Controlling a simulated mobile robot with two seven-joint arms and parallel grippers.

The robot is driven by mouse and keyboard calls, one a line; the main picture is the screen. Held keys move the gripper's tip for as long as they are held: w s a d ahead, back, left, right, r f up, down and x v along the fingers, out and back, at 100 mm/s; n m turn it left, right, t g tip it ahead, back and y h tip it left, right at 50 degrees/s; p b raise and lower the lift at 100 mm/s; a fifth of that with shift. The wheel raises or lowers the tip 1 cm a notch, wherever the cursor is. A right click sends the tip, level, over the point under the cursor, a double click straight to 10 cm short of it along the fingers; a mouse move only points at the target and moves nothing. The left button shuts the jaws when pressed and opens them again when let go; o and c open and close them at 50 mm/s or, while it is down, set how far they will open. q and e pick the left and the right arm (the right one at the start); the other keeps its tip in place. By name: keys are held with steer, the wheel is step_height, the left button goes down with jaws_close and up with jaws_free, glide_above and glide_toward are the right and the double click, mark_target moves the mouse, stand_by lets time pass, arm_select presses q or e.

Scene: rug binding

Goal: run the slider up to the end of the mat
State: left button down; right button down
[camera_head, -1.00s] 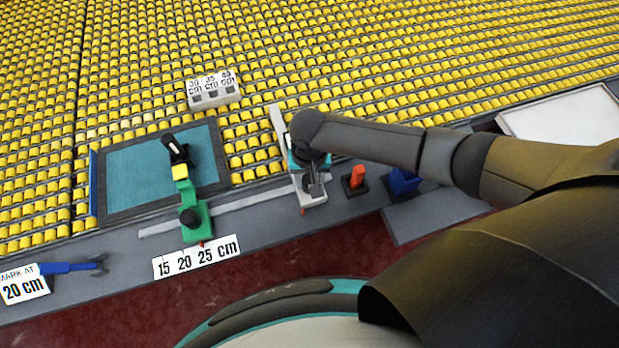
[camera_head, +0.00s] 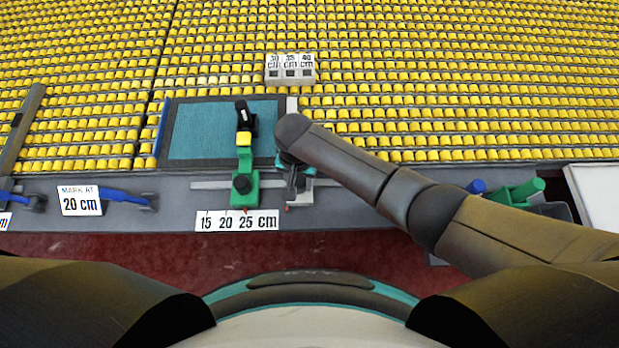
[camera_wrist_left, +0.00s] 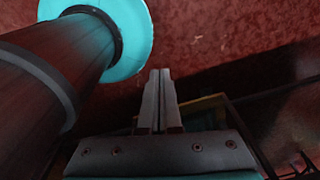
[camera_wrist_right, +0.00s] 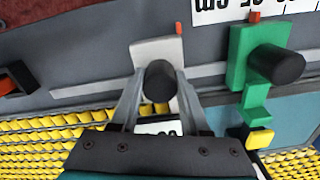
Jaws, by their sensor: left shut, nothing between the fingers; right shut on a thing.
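The pale grey slider (camera_head: 304,190) stands on the rail (camera_head: 210,185), its white upright bar (camera_head: 292,104) close beside the right edge of the teal mat (camera_head: 215,125); I cannot tell whether they touch. My right gripper (camera_head: 293,182) reaches down over the slider, hiding part of it. In the right wrist view its fingers (camera_wrist_right: 157,85) are shut on the slider's dark round knob (camera_wrist_right: 159,78), and the slider's pale body (camera_wrist_right: 155,48) shows behind it. A green slider (camera_head: 243,190) with a dark knob stands to the left. My left gripper (camera_wrist_left: 160,90) is shut and empty over the red floor.
A 15-20-25 cm label (camera_head: 235,221) lies at the counter's front. A 30-35-40 cm block (camera_head: 290,70) stands behind the mat. A "mark at 20 cm" card (camera_head: 80,201) and a blue tool (camera_head: 125,197) lie left. A green-handled thing (camera_head: 520,192) stands right.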

steer(key=shift+c, duration=1.9)
jaws_free()
arm_select(q)
steer(key=shift+d, duration=0.45)
arm_select(e)
steer(key=shift+a+r, duration=0.1)
steer(key=shift+r, duration=0.4)
arm_select(q)
steer(key=r+p, duration=0.3)
steer(key=shift+a+r, duration=0.2)
steer(key=shift+r, duration=0.05)
arm_select(e)
step_height(320, 180, up, 14)
steer(key=shift+r, duration=0.15)
